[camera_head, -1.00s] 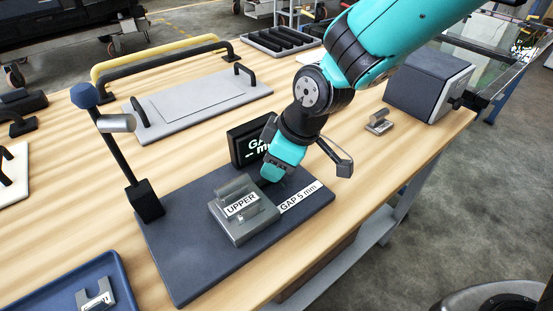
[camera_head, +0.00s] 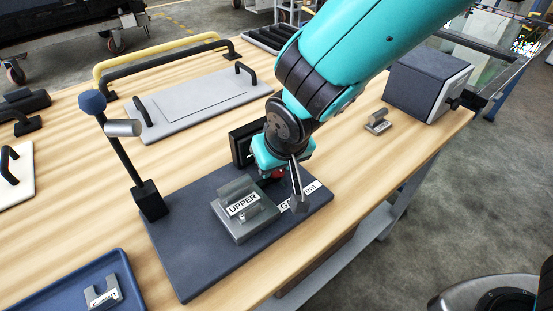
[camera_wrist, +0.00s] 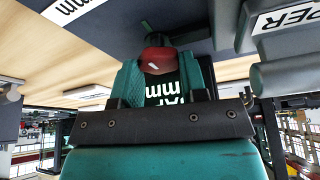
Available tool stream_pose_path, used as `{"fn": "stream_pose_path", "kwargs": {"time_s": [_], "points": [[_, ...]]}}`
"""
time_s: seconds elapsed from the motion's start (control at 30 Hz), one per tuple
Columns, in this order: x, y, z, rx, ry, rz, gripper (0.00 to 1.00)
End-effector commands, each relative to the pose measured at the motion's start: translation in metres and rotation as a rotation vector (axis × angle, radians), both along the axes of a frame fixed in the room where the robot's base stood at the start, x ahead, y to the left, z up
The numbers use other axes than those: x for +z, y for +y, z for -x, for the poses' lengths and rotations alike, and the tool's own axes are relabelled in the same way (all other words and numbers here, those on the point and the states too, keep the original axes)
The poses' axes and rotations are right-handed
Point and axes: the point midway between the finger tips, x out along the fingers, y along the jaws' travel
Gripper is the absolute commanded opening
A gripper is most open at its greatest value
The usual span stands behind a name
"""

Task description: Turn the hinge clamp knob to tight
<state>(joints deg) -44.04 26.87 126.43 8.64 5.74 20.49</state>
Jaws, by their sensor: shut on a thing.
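The clamp knob is red and shows in the wrist view (camera_wrist: 158,60) between my fingers. In the head view only a small red part of the knob (camera_head: 278,174) shows under my gripper (camera_head: 270,169). My gripper, with teal fingers in the wrist view (camera_wrist: 161,76), is shut on the knob from above. A grey metal hinge block labelled UPPER (camera_head: 243,224) sits beside it on the dark base plate (camera_head: 185,255). The knob's lower part and any tight mark are hidden.
A dark gap display (camera_head: 238,148) stands close behind my gripper, partly covered. A post with a blue top (camera_head: 125,150) rises at the plate's left. A blue tray (camera_head: 60,284) holds a bracket labelled Lower. A small metal part (camera_head: 377,122) lies at right.

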Motion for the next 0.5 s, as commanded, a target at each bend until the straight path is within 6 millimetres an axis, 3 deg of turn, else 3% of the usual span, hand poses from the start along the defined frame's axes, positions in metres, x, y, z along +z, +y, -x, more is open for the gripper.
{"fn": "stream_pose_path", "kwargs": {"time_s": [0.5], "points": [[0.0004,-0.0002,-0.0006,-0.106,-0.001,0.0,0.16]]}}
